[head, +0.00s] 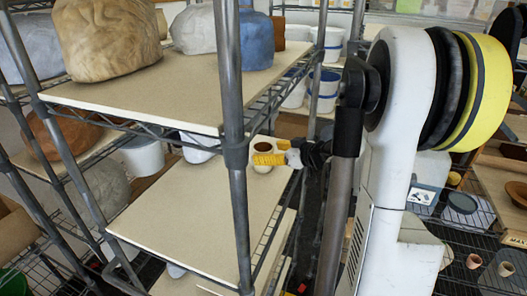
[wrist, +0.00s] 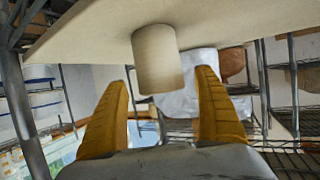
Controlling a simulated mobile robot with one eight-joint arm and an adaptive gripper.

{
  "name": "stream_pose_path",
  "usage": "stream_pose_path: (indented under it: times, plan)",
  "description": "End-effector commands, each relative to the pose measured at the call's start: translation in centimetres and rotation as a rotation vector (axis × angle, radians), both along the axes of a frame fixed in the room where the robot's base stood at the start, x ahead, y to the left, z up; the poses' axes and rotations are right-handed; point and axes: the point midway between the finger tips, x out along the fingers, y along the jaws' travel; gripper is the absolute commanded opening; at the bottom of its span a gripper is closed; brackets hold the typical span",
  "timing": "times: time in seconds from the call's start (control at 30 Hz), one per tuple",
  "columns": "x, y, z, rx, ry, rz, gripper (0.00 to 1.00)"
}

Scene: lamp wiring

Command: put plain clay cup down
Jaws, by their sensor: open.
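The plain clay cup (wrist: 157,60) is pale beige. In the wrist view, which looks upside down, its base meets the pale shelf board (wrist: 90,25), so it seems to stand upright on it. My gripper (wrist: 162,78) is open, its yellow fingers spread to either side of the cup with gaps visible. In the head view, the cup (head: 263,147) shows its dark opening just behind my gripper (head: 264,159), at the far right part of the middle board (head: 180,215). The fingers hide much of the cup there.
Grey rack posts (head: 232,120) stand close to my gripper. The upper board (head: 150,88) carries wrapped clay lumps (head: 108,38) above the middle board. White buckets (head: 326,88) stand behind. Most of the middle board is clear. A white wrapped lump (wrist: 190,100) shows beyond the cup.

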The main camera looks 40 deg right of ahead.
Motion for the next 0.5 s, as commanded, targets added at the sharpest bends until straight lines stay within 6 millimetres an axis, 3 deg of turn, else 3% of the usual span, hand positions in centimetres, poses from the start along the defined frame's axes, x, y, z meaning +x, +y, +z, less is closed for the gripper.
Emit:
stream_pose_path:
  times: [0.1,0.3,0.5]
  plan:
    - [-2.7,-0.4,1.4,0.001,-0.001,-0.005,0.81]
    - [-6.4,-0.9,2.8,0.001,0.0,-0.004,0.81]
    - [-8.1,-1.0,3.5,0.001,-0.001,-0.001,0.81]
